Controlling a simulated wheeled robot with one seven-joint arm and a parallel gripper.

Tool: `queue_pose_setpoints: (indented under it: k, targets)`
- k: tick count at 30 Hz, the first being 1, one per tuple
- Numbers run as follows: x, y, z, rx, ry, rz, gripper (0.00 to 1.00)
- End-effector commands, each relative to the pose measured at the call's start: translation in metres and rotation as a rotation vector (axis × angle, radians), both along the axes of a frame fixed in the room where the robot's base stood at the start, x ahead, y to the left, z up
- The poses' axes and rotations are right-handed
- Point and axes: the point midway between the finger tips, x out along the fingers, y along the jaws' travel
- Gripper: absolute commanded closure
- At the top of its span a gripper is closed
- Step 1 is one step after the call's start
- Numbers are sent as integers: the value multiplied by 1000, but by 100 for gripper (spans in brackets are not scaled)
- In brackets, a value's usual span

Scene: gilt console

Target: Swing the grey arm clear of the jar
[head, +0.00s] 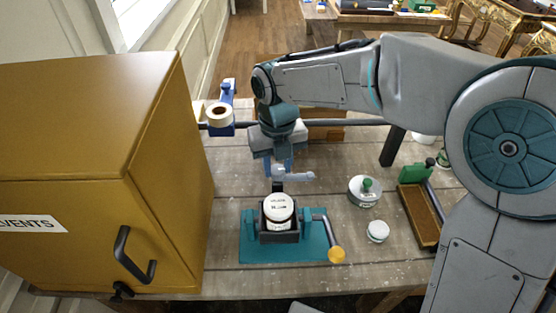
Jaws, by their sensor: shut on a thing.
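A white-lidded jar (279,208) stands upright in a dark holder on a teal base plate (262,252) at the front of the table. Just behind the jar, a short pale grey arm (297,175) lies sideways above a small black post, pointing right. It appears to be apart from the jar's lid. My gripper (279,170) points down behind the jar, its blue fingers shut on the left part of the pale grey arm. The exact contact is partly hidden. A darker grey lever (325,232) with an orange knob (336,255) sits at the holder's right side.
A yellow cabinet (90,150) fills the left. A blue stand with a tape roll (220,114) is behind it. A round tin with a green knob (364,190), a small white jar (378,231) and a green-ended wooden tray (419,212) stand to the right.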

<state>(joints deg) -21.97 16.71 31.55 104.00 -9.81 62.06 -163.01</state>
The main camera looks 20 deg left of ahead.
Motion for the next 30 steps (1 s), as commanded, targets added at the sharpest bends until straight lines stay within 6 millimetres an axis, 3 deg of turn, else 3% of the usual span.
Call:
queue_pose_setpoints:
  k: [16, 17, 19, 30]
  targets:
    - [1, 2, 2, 6, -5, 26, 100]
    - [1, 2, 2, 6, -5, 26, 63]
    - [1, 2, 2, 5, -5, 26, 47]
    - [1, 1, 6, 4, -3, 23, 47]
